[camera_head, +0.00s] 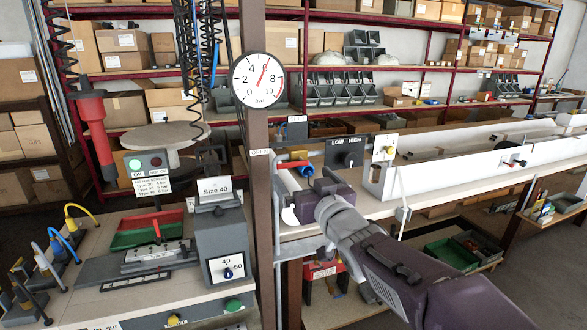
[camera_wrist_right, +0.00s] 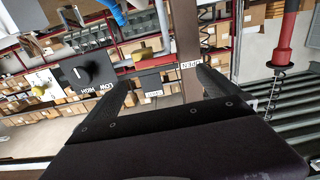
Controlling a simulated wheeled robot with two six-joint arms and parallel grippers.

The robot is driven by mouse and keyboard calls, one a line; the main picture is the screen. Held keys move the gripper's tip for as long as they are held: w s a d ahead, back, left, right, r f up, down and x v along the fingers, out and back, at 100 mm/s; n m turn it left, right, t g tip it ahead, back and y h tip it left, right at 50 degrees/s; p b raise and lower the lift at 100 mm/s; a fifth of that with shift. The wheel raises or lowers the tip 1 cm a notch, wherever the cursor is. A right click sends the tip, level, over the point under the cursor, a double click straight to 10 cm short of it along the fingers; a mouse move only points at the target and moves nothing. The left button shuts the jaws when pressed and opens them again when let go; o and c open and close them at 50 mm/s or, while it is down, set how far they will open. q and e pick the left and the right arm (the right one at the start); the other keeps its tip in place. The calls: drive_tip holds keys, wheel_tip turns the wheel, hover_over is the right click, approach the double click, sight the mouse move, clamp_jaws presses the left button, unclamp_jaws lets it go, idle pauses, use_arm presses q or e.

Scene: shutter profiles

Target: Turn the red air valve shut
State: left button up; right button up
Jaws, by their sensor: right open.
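My right gripper (camera_head: 312,195) is beside the pipe, slightly below and right of the handle. In the right wrist view the jaws (camera_wrist_right: 165,88) are open and empty, with the post's label between them. My left gripper is not in view.
A round gauge (camera_head: 259,80) on the post (camera_head: 259,210) has its needle near 6 bar. A dark LOW/HIGH knob panel (camera_head: 348,153) stands right of the gripper. A grey "Size 40" box (camera_head: 219,235) stands left of the post. Black coiled hoses (camera_head: 205,50) hang at the upper left.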

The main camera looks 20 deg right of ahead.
sight(295, 164)
drive_tip(key=w, duration=0.5)
drive_tip(key=w+p, duration=0.1)
drive_tip(key=w, duration=0.2)
drive_tip(key=shift+w+d, duration=0.25)
drive_tip(key=shift+w, duration=0.1)
drive_tip(key=shift+d, duration=0.1)
drive_tip(key=shift+f, duration=0.1)
drive_tip(key=c, duration=2.1)
drive_tip(key=shift+o, duration=0.2)
